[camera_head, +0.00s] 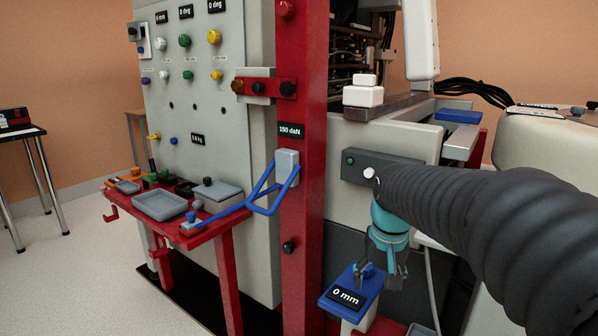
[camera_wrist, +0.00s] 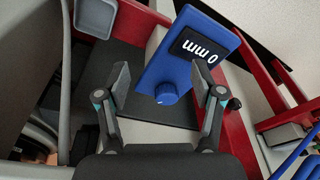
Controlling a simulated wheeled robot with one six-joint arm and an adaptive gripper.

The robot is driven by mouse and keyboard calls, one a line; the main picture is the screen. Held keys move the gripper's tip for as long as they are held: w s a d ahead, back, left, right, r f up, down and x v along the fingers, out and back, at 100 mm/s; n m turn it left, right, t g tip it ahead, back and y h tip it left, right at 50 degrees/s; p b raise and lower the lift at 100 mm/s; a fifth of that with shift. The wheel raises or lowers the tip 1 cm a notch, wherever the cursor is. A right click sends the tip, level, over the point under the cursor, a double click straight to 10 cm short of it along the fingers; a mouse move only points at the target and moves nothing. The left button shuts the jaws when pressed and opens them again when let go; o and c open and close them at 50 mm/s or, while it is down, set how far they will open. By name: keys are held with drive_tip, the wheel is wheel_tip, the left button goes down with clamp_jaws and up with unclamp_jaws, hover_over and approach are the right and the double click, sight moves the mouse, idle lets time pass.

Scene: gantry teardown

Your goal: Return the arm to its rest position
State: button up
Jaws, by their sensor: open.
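My gripper (camera_head: 382,262) hangs from my dark ribbed arm, pointing down at the lower right of the head view. It is open and empty. In the wrist view my gripper (camera_wrist: 163,82) has its two fingers spread, with a blue panel (camera_wrist: 180,55) between and beyond them. The panel carries a blue knob (camera_wrist: 166,94) and a black display reading "0 mm" (camera_wrist: 203,43). In the head view the blue panel (camera_head: 333,305) lies just below and left of my fingers. I cannot tell whether a finger touches the knob.
A red post (camera_head: 305,200) stands left of my gripper, with a blue bent handle (camera_head: 270,188) on it. A red shelf (camera_head: 172,232) holds grey trays. A grey machine body (camera_head: 385,138) is behind my arm. Open floor (camera_head: 50,290) lies at the left.

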drive_tip(key=s+f+n+t, duration=0.1)
drive_tip(key=s+t, duration=0.2)
drive_tip(key=s, duration=1.7)
drive_tip(key=shift+f, duration=0.3)
